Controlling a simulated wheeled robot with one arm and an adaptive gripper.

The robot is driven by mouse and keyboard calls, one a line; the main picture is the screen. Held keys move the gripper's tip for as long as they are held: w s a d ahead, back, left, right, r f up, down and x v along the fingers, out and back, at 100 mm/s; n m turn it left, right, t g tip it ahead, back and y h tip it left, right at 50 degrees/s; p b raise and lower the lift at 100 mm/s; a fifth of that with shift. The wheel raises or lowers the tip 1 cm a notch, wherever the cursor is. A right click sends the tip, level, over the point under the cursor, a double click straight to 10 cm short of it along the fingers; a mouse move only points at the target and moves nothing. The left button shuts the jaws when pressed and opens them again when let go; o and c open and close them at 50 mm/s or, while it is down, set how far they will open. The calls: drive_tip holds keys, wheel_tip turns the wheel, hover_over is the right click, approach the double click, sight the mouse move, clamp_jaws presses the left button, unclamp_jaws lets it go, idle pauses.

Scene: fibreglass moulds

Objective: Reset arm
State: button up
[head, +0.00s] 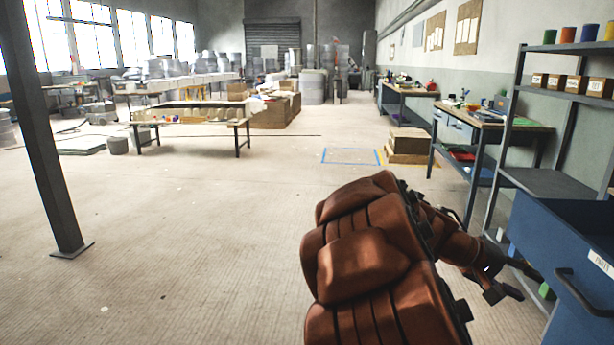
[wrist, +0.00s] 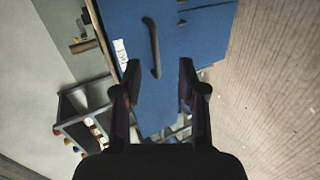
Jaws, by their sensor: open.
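My gripper (head: 505,283) is at the lower right in the head view, at the end of my reddish-brown arm, beside a blue drawer unit (head: 548,262). It also shows in the wrist view (wrist: 158,78), with its two dark fingers spread apart and nothing between them. Beyond the fingers is the blue front with a dark bar handle (wrist: 152,48) and a white label (wrist: 120,52). The fingers appear apart from the handle. In the head view the handle (head: 578,298) is right of my gripper, and the unit is cut off by the picture edge.
A dark metal shelf (head: 545,184) with small boxes and coloured cups stands behind the blue unit. Workbenches (head: 495,122) line the right wall. A dark post (head: 50,150) stands at left. A low table (head: 240,122) is farther back.

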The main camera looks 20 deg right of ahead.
drive_tip(key=s+a+r+n+t+y+p, duration=0.1)
drive_tip(key=s+a+r+n+y+p, duration=0.1)
drive_tip(key=a+p, duration=0.5)
drive_tip(key=s+a+r+n+t+y+p, duration=0.2)
drive_tip(key=a+r+y+p, duration=0.3)
drive_tip(key=a, duration=1.4)
drive_tip(key=s+a+r+n+t+y+p, duration=0.1)
drive_tip(key=s+a+r+n+y+p, duration=0.1)
drive_tip(key=a+p, duration=0.8)
drive_tip(key=s+a+r+y, duration=0.1)
drive_tip(key=s+a+r, duration=0.1)
drive_tip(key=a, duration=0.1)
drive_tip(key=shift+s+a+r+n+t+y, duration=0.2)
drive_tip(key=shift+s+r+n+t+y, duration=0.1)
drive_tip(key=shift+r+y, duration=0.1)
drive_tip(key=shift+d, duration=0.15)
